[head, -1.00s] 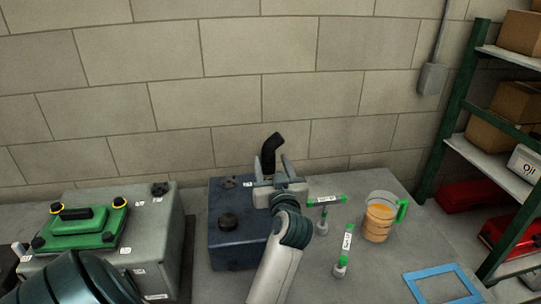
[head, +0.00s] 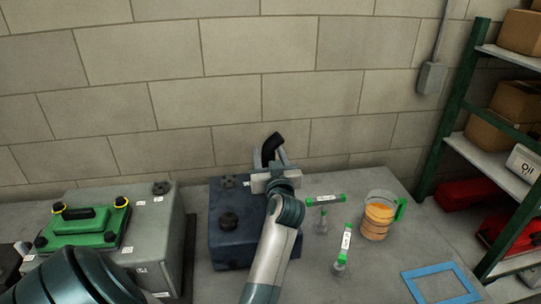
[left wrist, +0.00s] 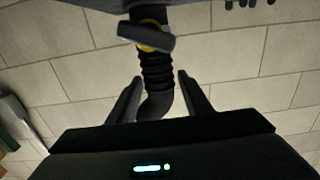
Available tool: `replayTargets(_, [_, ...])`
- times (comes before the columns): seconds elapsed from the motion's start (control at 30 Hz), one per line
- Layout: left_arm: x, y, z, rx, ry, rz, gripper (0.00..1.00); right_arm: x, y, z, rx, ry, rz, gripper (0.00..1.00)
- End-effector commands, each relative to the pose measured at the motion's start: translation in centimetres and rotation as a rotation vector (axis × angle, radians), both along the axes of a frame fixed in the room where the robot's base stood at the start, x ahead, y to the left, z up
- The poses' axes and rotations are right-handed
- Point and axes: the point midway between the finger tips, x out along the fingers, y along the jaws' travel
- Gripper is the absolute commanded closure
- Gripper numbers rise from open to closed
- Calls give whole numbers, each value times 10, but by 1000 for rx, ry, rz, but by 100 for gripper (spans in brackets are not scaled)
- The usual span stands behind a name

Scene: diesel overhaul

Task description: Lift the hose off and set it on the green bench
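The black bent hose (head: 271,144) stands upright behind the dark blue box (head: 228,239), close to the wall, its upper end bent to the right. In the left wrist view the hose (left wrist: 156,72) is ribbed, with a yellow ring near one end. My left gripper (head: 270,155) is at the hose, with one finger on each side. In the left wrist view the gripper (left wrist: 160,80) is open, with gaps between both fingers and the hose. The hose's lower part is hidden by the gripper in the head view. My right gripper is not in view. I cannot make out a green bench.
A grey box (head: 158,222) with a green cover (head: 75,230) stands at left. Right of the blue box are green-capped labelled bottles (head: 342,247), a jug of orange liquid (head: 377,217) and a blue frame (head: 441,283). A green-framed shelf (head: 457,110) stands at far right.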

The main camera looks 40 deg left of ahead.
Motion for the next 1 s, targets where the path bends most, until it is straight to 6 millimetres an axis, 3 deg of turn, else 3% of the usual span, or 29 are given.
replayTargets(0.03, [0, 0, 0, 0, 0, 0, 68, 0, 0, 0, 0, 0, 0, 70])
replayTargets(0.17, [0, 0, 0, 0, 0, 0, 99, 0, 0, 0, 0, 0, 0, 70])
replayTargets(0.57, [0, 0, 7, 3, -4, -1, 100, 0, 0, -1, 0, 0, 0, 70])
replayTargets(0.77, [0, 0, 31, 4, -6, -1, 100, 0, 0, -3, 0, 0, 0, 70])
replayTargets(1.0, [0, 1, 71, 5, -8, 0, 100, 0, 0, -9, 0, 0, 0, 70])
